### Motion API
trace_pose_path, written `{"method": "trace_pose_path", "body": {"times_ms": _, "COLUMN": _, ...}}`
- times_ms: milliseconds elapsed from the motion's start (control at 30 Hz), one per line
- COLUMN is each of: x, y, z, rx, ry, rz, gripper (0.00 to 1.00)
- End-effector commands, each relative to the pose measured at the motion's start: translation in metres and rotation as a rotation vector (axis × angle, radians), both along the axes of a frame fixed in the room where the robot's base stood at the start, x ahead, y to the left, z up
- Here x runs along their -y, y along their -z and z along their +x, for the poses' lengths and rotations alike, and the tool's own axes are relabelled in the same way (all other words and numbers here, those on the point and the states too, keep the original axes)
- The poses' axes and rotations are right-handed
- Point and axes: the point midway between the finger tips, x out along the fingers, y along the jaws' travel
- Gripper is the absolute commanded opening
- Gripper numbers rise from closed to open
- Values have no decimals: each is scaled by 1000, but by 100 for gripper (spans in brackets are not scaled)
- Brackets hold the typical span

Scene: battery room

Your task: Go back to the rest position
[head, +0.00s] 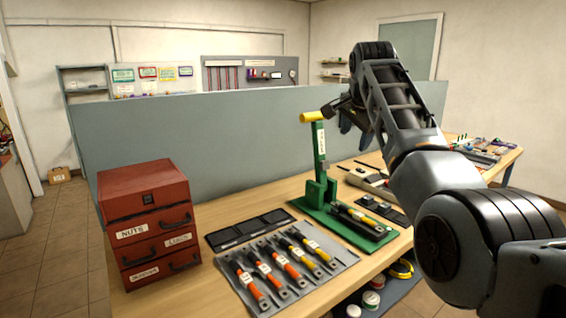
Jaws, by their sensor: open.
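My gripper (345,116) is at the end of my raised arm, right of centre in the head view. It is open, with no object visible in it. Its fingers are partly hidden by my wrist and arm links. In the picture it is just right of the yellow handle (312,117) of a green lever press (320,160). I cannot tell whether a finger touches the handle. The press stands upright on a green base (340,232) on the wooden workbench (215,285).
A red drawer cabinet (147,225) stands at the bench's left. A grey mat (345,258) holds several orange- and yellow-handled tools, with black trays (250,228) behind. A grey partition (200,125) runs along the back. Loose tools and parts lie at the far right. Tape and spools sit below the bench.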

Motion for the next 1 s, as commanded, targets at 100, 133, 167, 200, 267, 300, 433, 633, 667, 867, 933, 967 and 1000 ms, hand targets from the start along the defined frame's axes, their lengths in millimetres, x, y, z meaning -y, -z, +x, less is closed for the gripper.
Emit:
{"method": "trace_pose_path", "body": {"times_ms": 100, "x": 1, "y": 18, "z": -1, "rx": 8, "ry": -12, "rz": -9, "gripper": 61}}
{"method": "trace_pose_path", "body": {"times_ms": 133, "x": 2, "y": 24, "z": -1, "rx": 11, "ry": -16, "rz": -12, "gripper": 61}}
{"method": "trace_pose_path", "body": {"times_ms": 167, "x": 2, "y": 29, "z": -1, "rx": 14, "ry": -20, "rz": -14, "gripper": 61}}
{"method": "trace_pose_path", "body": {"times_ms": 200, "x": 3, "y": 39, "z": -2, "rx": 16, "ry": -26, "rz": -19, "gripper": 61}}
{"method": "trace_pose_path", "body": {"times_ms": 267, "x": 4, "y": 53, "z": -3, "rx": 24, "ry": -36, "rz": -26, "gripper": 61}}
{"method": "trace_pose_path", "body": {"times_ms": 300, "x": 4, "y": 62, "z": -4, "rx": 29, "ry": -43, "rz": -32, "gripper": 61}}
{"method": "trace_pose_path", "body": {"times_ms": 433, "x": 7, "y": 101, "z": -11, "rx": 47, "ry": -71, "rz": -52, "gripper": 61}}
{"method": "trace_pose_path", "body": {"times_ms": 633, "x": 14, "y": 190, "z": -38, "rx": 90, "ry": -138, "rz": -104, "gripper": 61}}
{"method": "trace_pose_path", "body": {"times_ms": 667, "x": 15, "y": 203, "z": -44, "rx": 98, "ry": -149, "rz": -113, "gripper": 61}}
{"method": "trace_pose_path", "body": {"times_ms": 867, "x": 22, "y": 286, "z": -95, "rx": 155, "ry": -225, "rz": -174, "gripper": 61}}
{"method": "trace_pose_path", "body": {"times_ms": 933, "x": 25, "y": 311, "z": -117, "rx": 174, "ry": -250, "rz": -197, "gripper": 61}}
{"method": "trace_pose_path", "body": {"times_ms": 967, "x": 26, "y": 321, "z": -126, "rx": 181, "ry": -260, "rz": -206, "gripper": 61}}
{"method": "trace_pose_path", "body": {"times_ms": 1000, "x": 27, "y": 333, "z": -139, "rx": 192, "ry": -274, "rz": -219, "gripper": 61}}
